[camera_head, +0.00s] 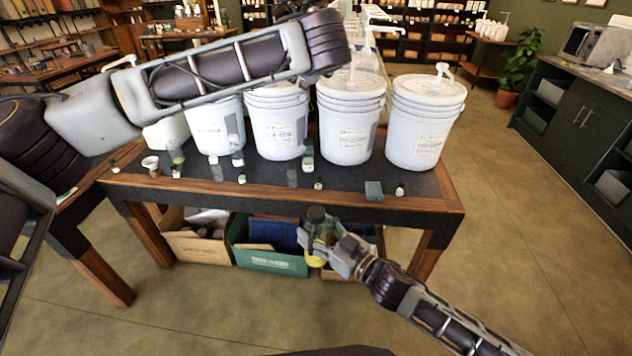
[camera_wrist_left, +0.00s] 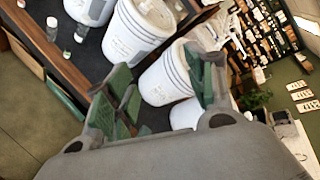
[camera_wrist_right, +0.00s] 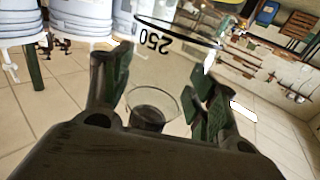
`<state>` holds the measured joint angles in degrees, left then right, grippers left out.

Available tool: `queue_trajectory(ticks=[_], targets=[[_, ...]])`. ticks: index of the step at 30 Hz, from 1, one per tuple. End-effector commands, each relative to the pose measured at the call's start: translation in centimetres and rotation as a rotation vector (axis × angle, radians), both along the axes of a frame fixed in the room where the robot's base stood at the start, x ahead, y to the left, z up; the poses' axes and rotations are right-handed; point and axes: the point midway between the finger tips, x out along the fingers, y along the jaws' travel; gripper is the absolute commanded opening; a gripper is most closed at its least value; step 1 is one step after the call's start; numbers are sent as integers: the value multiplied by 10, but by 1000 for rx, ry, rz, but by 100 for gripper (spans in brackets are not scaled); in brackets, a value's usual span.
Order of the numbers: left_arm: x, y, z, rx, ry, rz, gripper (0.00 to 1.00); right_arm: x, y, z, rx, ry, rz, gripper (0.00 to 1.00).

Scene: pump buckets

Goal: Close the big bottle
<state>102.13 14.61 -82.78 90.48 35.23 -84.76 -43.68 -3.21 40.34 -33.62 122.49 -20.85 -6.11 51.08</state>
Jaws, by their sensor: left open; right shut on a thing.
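In the right wrist view a clear round vessel (camera_wrist_right: 152,98) with dark content and the marking "250" shows between the fingers (camera_wrist_right: 160,80). Whether a cap sits on it is not clear. My left gripper (camera_wrist_left: 158,72) is open and empty in the left wrist view, over the table near the white buckets. In the head view my left arm hides it. Small bottles (camera_head: 308,158) stand on the table.
White pump buckets (camera_head: 425,130) line the back of the dark table (camera_head: 440,195). A small teal box (camera_head: 373,190) lies near the front edge. Open boxes (camera_head: 270,262) sit under the table. The floor at the right is clear.

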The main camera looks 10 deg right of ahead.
Motion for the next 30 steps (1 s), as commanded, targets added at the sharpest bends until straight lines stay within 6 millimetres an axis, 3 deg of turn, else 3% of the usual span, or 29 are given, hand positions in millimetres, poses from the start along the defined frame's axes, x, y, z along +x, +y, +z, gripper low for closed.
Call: queue_trajectory(ticks=[6, 14, 21, 30], targets=[[13, -22, 36, -14, -185, -103, 55, 0, 0, 1, 1, -1, 0, 0], [16, -52, 72, -16, -374, -247, 55, 0, 0, 1, 1, -1, 0, 0], [7, -83, 98, -2, -520, -397, 55, 0, 0, 1, 1, -1, 0, 0], [-14, -122, 115, 36, -663, -603, 55, 0, 0, 1, 1, -1, 0, 0]])
